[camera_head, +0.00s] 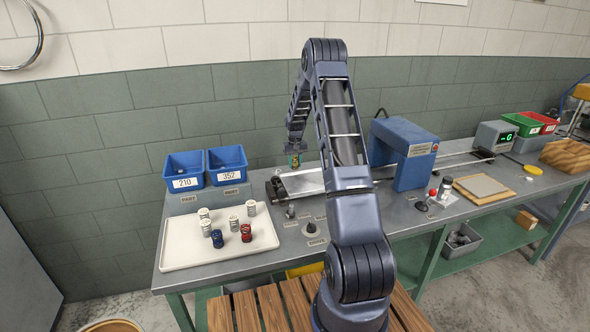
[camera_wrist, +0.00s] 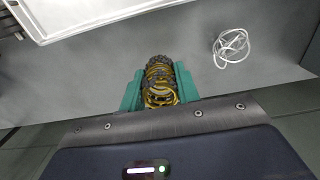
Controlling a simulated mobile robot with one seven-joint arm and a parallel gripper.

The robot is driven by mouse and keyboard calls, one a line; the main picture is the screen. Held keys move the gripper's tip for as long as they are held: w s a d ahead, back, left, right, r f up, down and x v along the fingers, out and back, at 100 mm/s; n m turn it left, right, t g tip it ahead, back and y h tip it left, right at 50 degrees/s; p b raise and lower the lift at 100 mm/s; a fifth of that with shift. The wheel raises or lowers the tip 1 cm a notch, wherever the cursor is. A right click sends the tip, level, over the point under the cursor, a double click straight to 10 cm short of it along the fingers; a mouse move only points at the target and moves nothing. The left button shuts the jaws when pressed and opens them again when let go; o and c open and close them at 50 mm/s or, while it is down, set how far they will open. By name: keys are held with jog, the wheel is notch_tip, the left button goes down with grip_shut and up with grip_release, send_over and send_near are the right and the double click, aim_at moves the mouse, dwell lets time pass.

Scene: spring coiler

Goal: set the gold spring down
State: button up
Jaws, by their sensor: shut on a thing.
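My gripper (camera_wrist: 160,88) has green fingers. In the wrist view it is shut on the gold spring (camera_wrist: 160,82), a yellow coil with a dark, rough-looking part at its top. The spring sits between both fingers. In the head view my gripper (camera_head: 294,160) hangs pointing down near the back of the grey bench (camera_head: 215,263), right of two blue bins. The spring is too small there to make out clearly. In the wrist view a grey surface lies beyond the fingertips.
A blue bin marked 210 (camera_head: 184,172) and one marked 352 (camera_head: 228,166) stand at the back left. A cream tray (camera_head: 180,258) holds several small cans. A blue machine (camera_head: 402,155) stands right of my arm. A loose wire coil (camera_wrist: 231,46) lies right of the spring.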

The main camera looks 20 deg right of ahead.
aim_at(295, 168)
jog(key=shift+f, duration=1.65)
jog(key=shift+f, duration=0.1)
jog(key=o, duration=1)
